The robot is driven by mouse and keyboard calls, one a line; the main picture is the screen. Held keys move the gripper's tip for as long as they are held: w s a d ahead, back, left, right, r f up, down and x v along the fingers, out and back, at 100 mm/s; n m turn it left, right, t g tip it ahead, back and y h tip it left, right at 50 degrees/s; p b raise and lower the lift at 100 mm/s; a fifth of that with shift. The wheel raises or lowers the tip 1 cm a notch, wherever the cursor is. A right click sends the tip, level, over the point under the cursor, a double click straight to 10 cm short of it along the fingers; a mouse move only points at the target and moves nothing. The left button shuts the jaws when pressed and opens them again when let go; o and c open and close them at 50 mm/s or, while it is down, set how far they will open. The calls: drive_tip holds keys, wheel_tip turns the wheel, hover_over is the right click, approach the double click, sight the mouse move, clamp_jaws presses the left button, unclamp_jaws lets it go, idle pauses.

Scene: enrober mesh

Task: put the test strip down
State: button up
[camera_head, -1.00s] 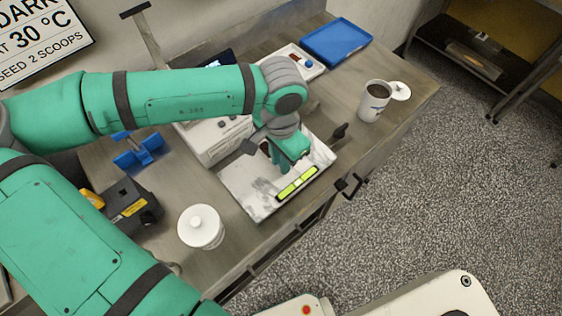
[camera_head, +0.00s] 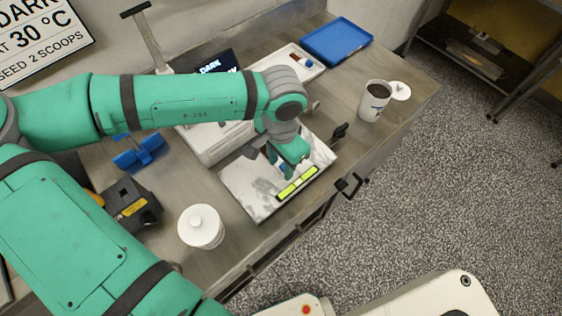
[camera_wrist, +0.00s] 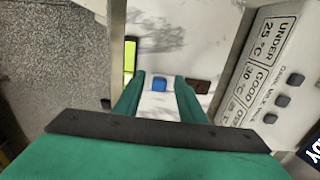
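My gripper (camera_head: 288,170) is low over the white marbled slab (camera_head: 252,202). In the wrist view its two green fingers (camera_wrist: 159,90) stand apart. A small blue piece (camera_wrist: 159,84) shows between the fingertips, with a gap on each side; I take it to be part of the test strip. It seems to lie on the slab, but its height is hard to judge. A dark brown piece (camera_wrist: 199,85) lies on the slab beside the right finger. In the head view, the gripper hides most of this spot.
A yellow-green bar (camera_head: 297,183) lies on the slab's front edge, close to the gripper. A boxy device (camera_head: 215,142) stands behind the slab. A white lidded jar (camera_head: 200,226), a mug (camera_head: 373,101) and a blue tray (camera_head: 337,41) stand around it.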

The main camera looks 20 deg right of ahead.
wheel_tip(320, 180, up, 12)
idle(0.5)
idle(0.5)
